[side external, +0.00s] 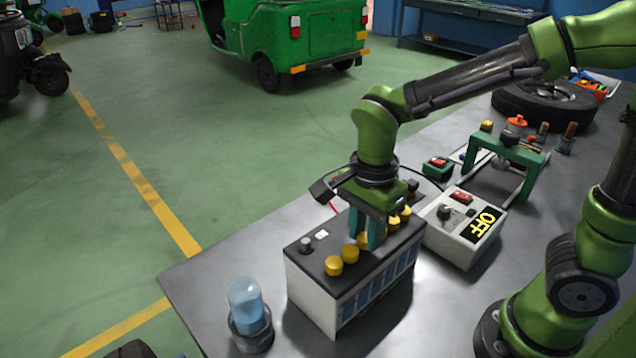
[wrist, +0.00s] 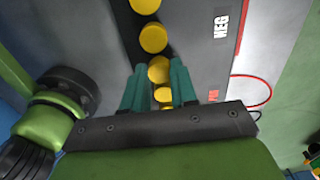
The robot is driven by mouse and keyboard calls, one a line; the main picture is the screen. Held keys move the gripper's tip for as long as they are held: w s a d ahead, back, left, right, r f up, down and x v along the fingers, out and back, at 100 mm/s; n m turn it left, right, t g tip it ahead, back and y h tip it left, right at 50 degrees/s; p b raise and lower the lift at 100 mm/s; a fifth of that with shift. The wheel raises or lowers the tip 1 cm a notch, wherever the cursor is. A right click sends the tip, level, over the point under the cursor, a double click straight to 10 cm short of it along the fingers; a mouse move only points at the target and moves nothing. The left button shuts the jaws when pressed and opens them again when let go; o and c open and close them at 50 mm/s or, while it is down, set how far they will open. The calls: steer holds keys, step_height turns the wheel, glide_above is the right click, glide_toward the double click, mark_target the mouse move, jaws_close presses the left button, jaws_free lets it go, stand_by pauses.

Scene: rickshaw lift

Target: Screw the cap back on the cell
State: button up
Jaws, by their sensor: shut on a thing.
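The battery (side external: 340,300) stands on the bench, with a dark top and pale sides. A row of yellow caps runs along its top, including one cap (side external: 333,266) near the front end. My gripper (side external: 364,238) points down over the middle of the row, its teal fingers shut on a yellow cap (side external: 362,242). In the wrist view this held cap (wrist: 159,70) sits between the fingertips (wrist: 159,74), in line with another cap (wrist: 153,38). The fingers partly hide the held cap and the cell under it. I cannot tell whether the cap is seated.
Battery terminals (side external: 306,245) stick up beside the caps. A bottle of blue liquid (side external: 244,300) stands in a holder at the front left. A green frame (side external: 507,152) and a tyre (side external: 540,108) are behind.

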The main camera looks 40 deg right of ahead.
steer(key=m, duration=0.6)
steer(key=shift+m, duration=0.3)
steer(key=o, duration=0.5)
steer(key=n, duration=1.2)
steer(key=shift+n, duration=0.4)
